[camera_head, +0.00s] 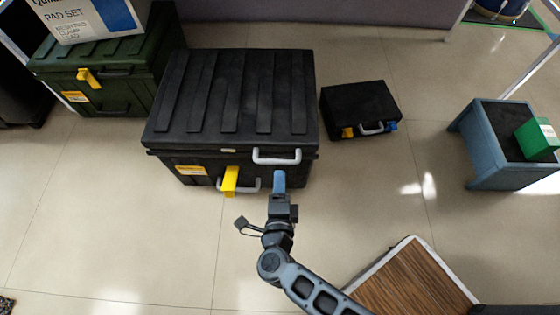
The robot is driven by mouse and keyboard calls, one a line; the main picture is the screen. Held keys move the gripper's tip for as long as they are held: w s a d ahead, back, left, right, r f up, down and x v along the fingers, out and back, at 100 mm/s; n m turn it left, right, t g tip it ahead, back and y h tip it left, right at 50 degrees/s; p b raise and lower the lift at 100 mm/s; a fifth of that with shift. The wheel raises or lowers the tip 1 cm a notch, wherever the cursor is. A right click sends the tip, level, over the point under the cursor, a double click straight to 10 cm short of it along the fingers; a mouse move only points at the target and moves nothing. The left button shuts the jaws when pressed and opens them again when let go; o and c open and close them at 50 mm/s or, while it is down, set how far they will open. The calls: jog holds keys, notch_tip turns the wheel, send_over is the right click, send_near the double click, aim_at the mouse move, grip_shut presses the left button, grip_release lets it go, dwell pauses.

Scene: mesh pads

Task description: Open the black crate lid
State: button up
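The black crate (185,158) stands on the floor at the centre left. Its ribbed black lid (233,92) lies flat on top and looks closed. A grey handle (277,161) sits on the lid's front edge at the right. A yellow latch (230,181) hangs on the crate's front, and a second grey handle (252,187) is lower on the front, partly hidden. My gripper (279,178) reaches up from below, its blue tip just below the lid handle in the picture. I cannot tell whether it touches the crate. The gap between its fingers does not show.
A green crate (120,95) with a box (90,18) on it stands at the left. A small black case (360,108) lies to the right. A blue-grey bin (500,160) holds a green box (537,139). A wooden-topped table (415,280) is near my arm.

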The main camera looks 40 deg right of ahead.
aim_at(281, 161)
jog(key=b+x, duration=0.1)
jog(key=x, duration=0.7)
jog(key=shift+f+b, duration=0.1)
jog(key=shift+b, duration=0.3)
jog(key=shift+c, duration=0.2)
grip_shut()
